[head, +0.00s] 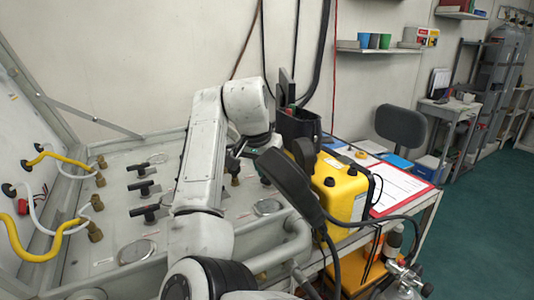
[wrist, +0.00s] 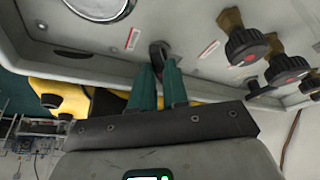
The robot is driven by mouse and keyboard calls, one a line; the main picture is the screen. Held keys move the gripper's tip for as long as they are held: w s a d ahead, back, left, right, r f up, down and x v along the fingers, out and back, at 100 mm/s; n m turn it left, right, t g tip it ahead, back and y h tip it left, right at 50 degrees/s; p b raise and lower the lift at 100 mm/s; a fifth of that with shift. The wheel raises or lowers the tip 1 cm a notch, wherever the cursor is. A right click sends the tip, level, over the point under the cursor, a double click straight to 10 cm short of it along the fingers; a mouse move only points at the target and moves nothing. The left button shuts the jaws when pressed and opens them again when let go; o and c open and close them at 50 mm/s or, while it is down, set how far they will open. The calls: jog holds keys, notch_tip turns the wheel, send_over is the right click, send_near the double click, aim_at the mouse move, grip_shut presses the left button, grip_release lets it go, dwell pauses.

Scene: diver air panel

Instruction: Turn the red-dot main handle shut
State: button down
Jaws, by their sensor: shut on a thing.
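My gripper (wrist: 158,68) has its two green fingers closed on a small dark handle (wrist: 158,48) on the grey panel in the wrist view. The handle stands up between the fingertips, and most of it is hidden by them. I cannot see a red dot on it, so I cannot tell its marking. In the head view my gripper (head: 256,146) is at the panel's right part, mostly hidden by my arm, and the held handle cannot be made out.
Black knobs with red marks (wrist: 247,46) on brass fittings stand right of my gripper in the wrist view. A round gauge (wrist: 100,6) is at upper left. In the head view a yellow case (head: 340,188) with black cables sits close right of the panel (head: 115,215).

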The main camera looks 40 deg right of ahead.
jog(key=m+p, duration=0.1)
jog(key=m+g+p, duration=0.1)
jog(key=m+p, duration=0.1)
jog(key=shift+w+r+m, duration=0.2)
jog(key=shift+m, duration=0.1)
jog(key=shift+w+f+m+g+p, duration=0.15)
jog(key=shift+m+g+p, duration=0.3)
jog(key=shift+m, duration=0.45)
jog(key=shift+w+m+g+p, duration=0.1)
jog(key=shift+m+g+p, duration=0.35)
jog(key=shift+m, duration=0.45)
jog(key=c, duration=1.1)
grip_release()
jog(key=v, duration=1)
jog(key=shift+a+r, duration=0.15)
jog(key=shift+r, duration=0.15)
